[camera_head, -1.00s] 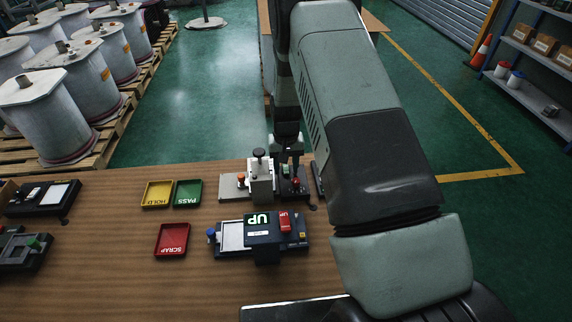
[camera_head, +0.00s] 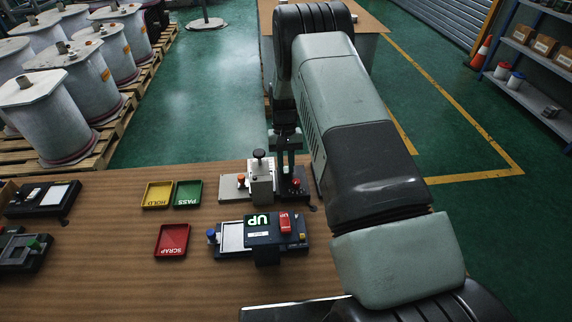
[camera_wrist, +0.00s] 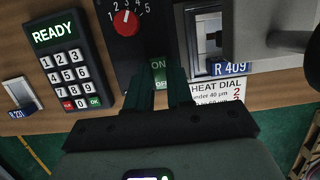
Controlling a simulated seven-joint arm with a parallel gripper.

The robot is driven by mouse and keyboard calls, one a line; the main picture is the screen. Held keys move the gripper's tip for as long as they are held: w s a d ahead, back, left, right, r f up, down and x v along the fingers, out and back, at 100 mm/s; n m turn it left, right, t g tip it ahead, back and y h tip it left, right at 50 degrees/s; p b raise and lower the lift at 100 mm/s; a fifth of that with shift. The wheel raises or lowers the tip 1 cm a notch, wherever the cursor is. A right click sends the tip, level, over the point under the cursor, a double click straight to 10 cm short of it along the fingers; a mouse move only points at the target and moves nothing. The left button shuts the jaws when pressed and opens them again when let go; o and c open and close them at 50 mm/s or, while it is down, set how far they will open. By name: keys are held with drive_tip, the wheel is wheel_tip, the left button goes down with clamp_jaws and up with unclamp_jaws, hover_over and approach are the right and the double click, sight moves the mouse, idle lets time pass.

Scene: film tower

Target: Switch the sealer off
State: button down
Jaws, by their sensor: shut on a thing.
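The sealer (camera_head: 260,183) stands at the far edge of the brown table, a pale body with a black knob on top and a dark control panel on its right. In the wrist view the dark panel (camera_wrist: 110,48) has a red dial (camera_wrist: 126,23) and a green switch (camera_wrist: 159,74) marked ON and OFF. My gripper (camera_wrist: 161,72) has its two fingers on either side of the switch and is shut on it. My gripper (camera_head: 288,168) also shows in the head view above the panel, its fingertips partly unclear.
A keypad (camera_wrist: 70,75) reading READY is left of the panel. A HEAT DIAL card (camera_wrist: 217,90) is on the right. A dark unit (camera_head: 275,235) showing UP stands nearer me. Yellow (camera_head: 158,194), green (camera_head: 188,193) and red (camera_head: 172,239) trays lie left.

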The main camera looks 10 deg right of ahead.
idle(0.3)
drive_tip(key=c, duration=1)
unclamp_jaws()
drive_tip(key=v, duration=1.1)
drive_tip(key=shift+w, duration=0.1)
